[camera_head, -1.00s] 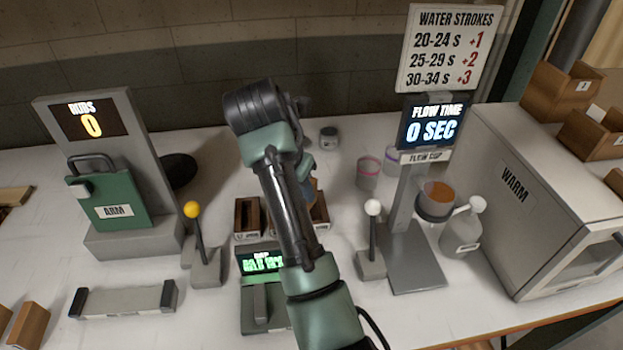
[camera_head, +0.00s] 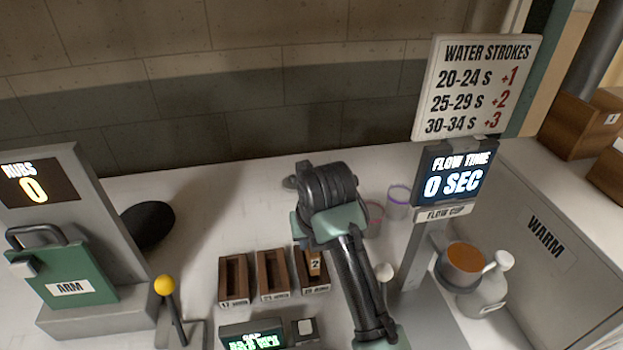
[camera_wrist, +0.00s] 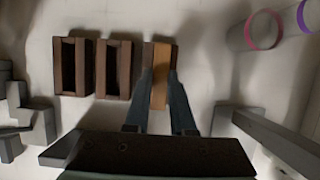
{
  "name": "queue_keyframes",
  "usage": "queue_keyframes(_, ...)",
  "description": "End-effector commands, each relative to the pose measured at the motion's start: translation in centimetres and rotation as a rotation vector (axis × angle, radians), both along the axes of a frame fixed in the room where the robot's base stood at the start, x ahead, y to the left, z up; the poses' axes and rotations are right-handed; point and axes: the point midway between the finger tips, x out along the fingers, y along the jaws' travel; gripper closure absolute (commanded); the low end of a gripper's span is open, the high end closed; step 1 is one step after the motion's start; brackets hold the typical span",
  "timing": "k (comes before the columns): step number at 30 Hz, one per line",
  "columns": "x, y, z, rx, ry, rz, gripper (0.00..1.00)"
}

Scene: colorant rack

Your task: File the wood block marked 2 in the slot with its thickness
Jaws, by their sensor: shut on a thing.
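The wood block marked 2 (camera_head: 314,264) is light tan and stands upright in or just over the rightmost of three dark brown slot boxes (camera_head: 306,285). In the wrist view the block (camera_wrist: 161,58) lines up with that right slot; how deep it sits I cannot tell. My gripper (camera_wrist: 160,88) is shut on the block, one finger on each side. In the head view my wrist hides the fingers. The left slot box (camera_head: 233,298) and the middle slot box (camera_head: 273,293) look empty. Their front labels carry small numbers, hard to read.
A gap gauge with a green display (camera_head: 252,336) stands in front of the boxes. A yellow-knobbed lever (camera_head: 165,287) is at left. The flow cup stand (camera_head: 445,213) and grey WARM cabinet (camera_head: 545,240) are at right. Open table lies behind the boxes.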

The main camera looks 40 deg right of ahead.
Motion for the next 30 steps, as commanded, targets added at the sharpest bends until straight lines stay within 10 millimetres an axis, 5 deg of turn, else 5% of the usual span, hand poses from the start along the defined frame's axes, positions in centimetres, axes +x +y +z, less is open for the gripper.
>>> queue_keyframes(7, -0.1, 0.0, -3.3, 0.002, 0.002, -0.003, 1.00)
queue_keyframes(20, -0.1, 0.0, -4.1, 0.001, 0.002, -0.002, 1.00)
queue_keyframes(21, -0.1, 0.0, -4.0, 0.001, 0.002, -0.002, 0.70)
queue_keyframes(24, -0.1, 0.0, -4.0, 0.001, 0.002, -0.002, 0.52)
queue_keyframes(30, -0.1, 0.0, -3.9, 0.001, 0.002, -0.002, 0.47)
